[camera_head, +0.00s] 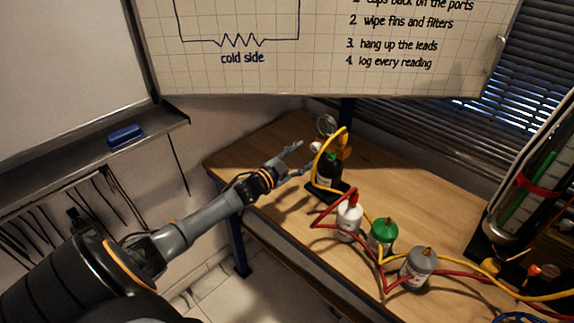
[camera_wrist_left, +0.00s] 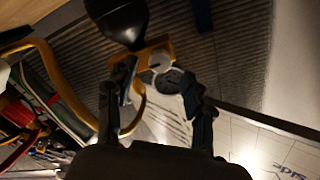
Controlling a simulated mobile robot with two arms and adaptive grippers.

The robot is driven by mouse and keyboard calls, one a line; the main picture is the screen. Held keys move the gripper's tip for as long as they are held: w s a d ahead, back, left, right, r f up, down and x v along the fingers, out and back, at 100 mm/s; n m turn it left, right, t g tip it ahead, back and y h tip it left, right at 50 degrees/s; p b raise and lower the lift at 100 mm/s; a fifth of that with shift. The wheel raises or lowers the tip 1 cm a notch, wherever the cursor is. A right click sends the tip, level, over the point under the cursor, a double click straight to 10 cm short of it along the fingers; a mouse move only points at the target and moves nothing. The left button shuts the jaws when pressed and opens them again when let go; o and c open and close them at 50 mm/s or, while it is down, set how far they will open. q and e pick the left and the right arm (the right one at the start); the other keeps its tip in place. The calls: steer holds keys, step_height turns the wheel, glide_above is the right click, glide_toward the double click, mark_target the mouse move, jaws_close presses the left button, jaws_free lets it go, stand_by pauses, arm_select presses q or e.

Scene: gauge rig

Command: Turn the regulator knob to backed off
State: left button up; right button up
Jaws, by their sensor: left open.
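The regulator (camera_head: 344,152) is a brass-yellow body on top of a dark bottle (camera_head: 328,170) at the back of the bench. A round gauge (camera_head: 326,125) stands above it. A small pale round part (camera_head: 316,148) faces my left gripper (camera_head: 303,160); I cannot tell surely whether it is the knob. My left gripper is open, with its fingers pointing at the regulator, just left of it. Contact is not visible. My right gripper is out of view.
A yellow hose (camera_head: 318,160) arcs close beside the regulator. White (camera_head: 348,220), green (camera_head: 382,236) and grey (camera_head: 417,268) cylinders with red and yellow hoses stand nearer on the wooden bench (camera_head: 265,150). A whiteboard (camera_head: 330,75) hangs above. The bench's left part is clear.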

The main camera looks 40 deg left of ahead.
arm_select(q)
steer(key=s+a, duration=0.1)
steer(key=s, duration=0.6)
steer(key=shift+s, duration=0.35)
steer(key=shift+d, duration=0.1)
